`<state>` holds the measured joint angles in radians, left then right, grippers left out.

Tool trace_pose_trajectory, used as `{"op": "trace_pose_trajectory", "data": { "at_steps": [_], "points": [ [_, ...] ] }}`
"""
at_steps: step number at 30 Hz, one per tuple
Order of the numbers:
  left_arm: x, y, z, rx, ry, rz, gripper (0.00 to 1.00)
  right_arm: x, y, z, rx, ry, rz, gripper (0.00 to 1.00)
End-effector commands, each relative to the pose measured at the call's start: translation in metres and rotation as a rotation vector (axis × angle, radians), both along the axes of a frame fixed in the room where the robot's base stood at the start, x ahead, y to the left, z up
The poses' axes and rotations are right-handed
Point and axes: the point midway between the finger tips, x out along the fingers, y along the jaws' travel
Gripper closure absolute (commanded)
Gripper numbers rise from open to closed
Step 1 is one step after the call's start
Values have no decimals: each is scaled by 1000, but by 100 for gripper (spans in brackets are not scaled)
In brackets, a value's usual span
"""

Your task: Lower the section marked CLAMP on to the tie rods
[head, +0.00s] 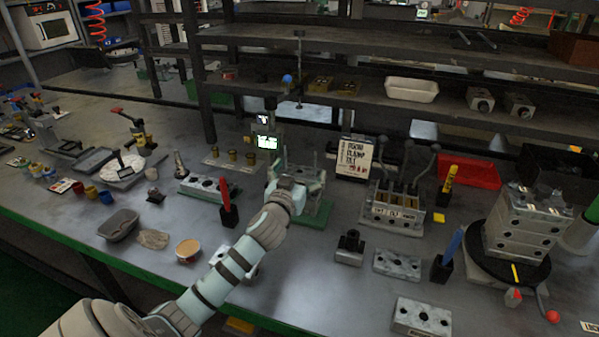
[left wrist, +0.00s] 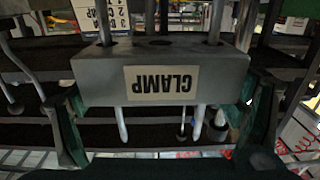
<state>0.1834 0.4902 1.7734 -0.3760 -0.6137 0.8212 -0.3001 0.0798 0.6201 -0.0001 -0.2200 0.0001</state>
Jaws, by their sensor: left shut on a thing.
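The grey section marked CLAMP (left wrist: 160,62) fills the middle of the left wrist view, its label upside down there. My left gripper (left wrist: 163,95) is shut on it, one finger at each end. Tie rods (left wrist: 215,22) run into holes at its upper picture edge, and two rod ends show beyond its lower picture edge, so the rods appear to pass through it. In the head view my left gripper (head: 290,188) is over the green-based stand (head: 313,217) and hides most of the section. How far the section is from its seat cannot be told. My right gripper is not in view.
An instruction sign (head: 355,158) stands behind the stand. A valve block with levers (head: 395,212) is to its right, and a red-handled tool in a black holder (head: 228,205) to its left. A stacked block on a black turntable (head: 525,225) is far right. The front bench is partly clear.

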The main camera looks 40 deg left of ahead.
Motion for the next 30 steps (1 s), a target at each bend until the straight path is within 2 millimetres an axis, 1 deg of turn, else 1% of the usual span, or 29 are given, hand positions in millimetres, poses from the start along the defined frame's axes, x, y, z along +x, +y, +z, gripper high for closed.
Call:
{"op": "trace_pose_trajectory", "data": {
  "at_steps": [30],
  "points": [
    [0, 0, -25, 1, -2, -1, 58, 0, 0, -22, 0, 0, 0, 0]
  ]
}}
